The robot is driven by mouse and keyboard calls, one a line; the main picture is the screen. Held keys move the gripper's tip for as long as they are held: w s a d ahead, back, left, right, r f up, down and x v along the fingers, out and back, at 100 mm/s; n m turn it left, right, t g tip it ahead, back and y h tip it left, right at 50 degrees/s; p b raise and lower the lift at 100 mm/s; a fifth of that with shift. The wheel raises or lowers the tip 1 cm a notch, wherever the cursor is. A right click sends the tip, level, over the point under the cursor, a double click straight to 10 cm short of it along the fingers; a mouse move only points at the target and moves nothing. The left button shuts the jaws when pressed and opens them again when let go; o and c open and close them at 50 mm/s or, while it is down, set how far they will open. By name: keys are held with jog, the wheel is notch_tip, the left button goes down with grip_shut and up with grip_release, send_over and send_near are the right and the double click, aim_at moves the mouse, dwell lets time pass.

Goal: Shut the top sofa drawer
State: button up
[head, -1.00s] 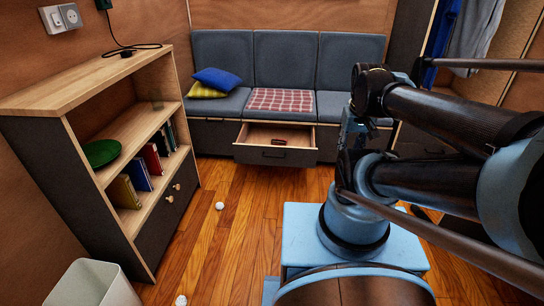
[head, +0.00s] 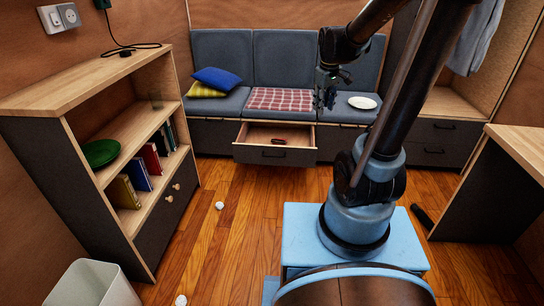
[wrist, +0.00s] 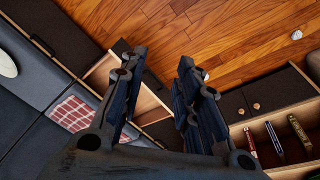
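The sofa drawer (head: 273,156) under the middle seat is pulled out, with a dark front and pale wooden inside. A small dark reddish item (head: 279,141) lies in it. In the wrist view the drawer (wrist: 149,106) is partly hidden behind one finger. My gripper (head: 326,93) is in the air in front of the right seat, above and to the right of the drawer, not touching it. In the wrist view my gripper (wrist: 158,64) has its two fingers apart with nothing between them.
The grey sofa (head: 282,60) holds cushions, a checked cloth (head: 285,99) and a white plate (head: 362,102). A bookshelf (head: 92,80) stands left, a desk (head: 505,165) right. Small white balls (head: 219,206) lie on the floor. Floor before the drawer is clear.

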jog(key=w+a+f+n, duration=0.35)
jog(key=w+a, duration=0.25)
jog(key=w, duration=0.4)
jog(key=n, duration=0.7)
send_over(272, 153)
jog(key=s, duration=0.8)
notch_tip(272, 153, down, 26)
jog(key=w+f, duration=0.1)
jog(key=f, duration=0.4)
jog(key=w+f, duration=0.1)
jog(key=f, duration=0.5)
jog(key=w+f, duration=0.1)
jog(key=f, duration=0.4)
jog(key=shift+w+d+f, duration=0.1)
jog(key=shift+w+f, duration=0.05)
jog(key=shift+w, duration=0.1)
